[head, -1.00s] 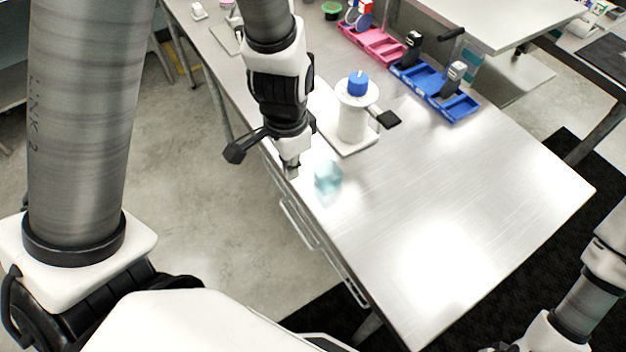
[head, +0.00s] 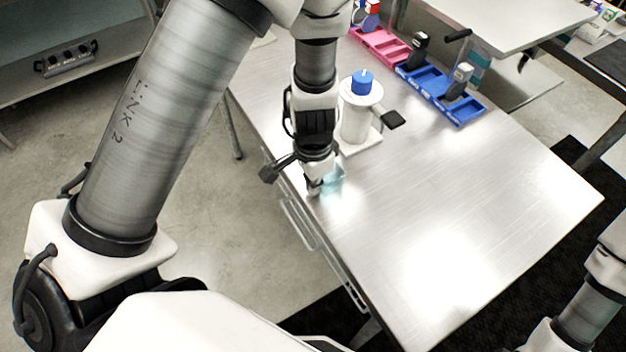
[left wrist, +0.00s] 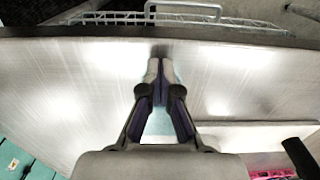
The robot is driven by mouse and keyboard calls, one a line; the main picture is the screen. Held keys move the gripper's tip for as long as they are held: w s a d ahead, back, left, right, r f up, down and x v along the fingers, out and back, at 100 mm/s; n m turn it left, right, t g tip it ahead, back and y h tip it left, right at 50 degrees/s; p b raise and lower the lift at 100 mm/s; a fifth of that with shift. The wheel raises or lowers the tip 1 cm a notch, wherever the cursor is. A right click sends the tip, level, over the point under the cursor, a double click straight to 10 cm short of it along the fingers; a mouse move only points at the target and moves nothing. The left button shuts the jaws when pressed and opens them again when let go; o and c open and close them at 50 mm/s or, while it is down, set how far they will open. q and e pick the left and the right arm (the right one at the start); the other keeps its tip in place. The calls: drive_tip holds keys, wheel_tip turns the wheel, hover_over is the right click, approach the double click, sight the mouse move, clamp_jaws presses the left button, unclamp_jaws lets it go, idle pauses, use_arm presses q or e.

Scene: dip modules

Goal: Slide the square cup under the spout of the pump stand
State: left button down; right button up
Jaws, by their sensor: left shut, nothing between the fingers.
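The square cup (head: 335,176) is pale teal and see-through, on the table near its left edge. It also shows between and behind my fingers in the left wrist view (left wrist: 160,124). The pump stand (head: 355,122) is a white cylinder with a blue cap on a white base, just beyond the cup. A black flat piece (head: 393,119) sticks out at its right; I cannot clearly make out the spout. My left gripper (head: 314,189) is shut and empty, low beside the cup's near left side and partly covering it. Whether they touch is unclear. My right gripper is out of view.
Pink (head: 383,46) and blue (head: 437,90) trays with dark-and-white items stand at the back of the metal table (head: 480,200). The table's right and front parts are clear. A drawer handle (head: 299,222) runs below the left edge.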

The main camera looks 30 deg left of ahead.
sight(350, 175)
use_arm(q)
drive_tip(key=w+d+p, duration=0.1)
drive_tip(key=w, duration=0.1)
drive_tip(key=w+d+p, duration=0.2)
drive_tip(key=w, duration=0.1)
drive_tip(key=w+d+p, duration=0.1)
drive_tip(key=w+p, duration=0.1)
drive_tip(key=w, duration=0.1)
drive_tip(key=shift+w+d, duration=0.2)
drive_tip(key=shift+d, duration=0.2)
drive_tip(key=shift+w, duration=0.1)
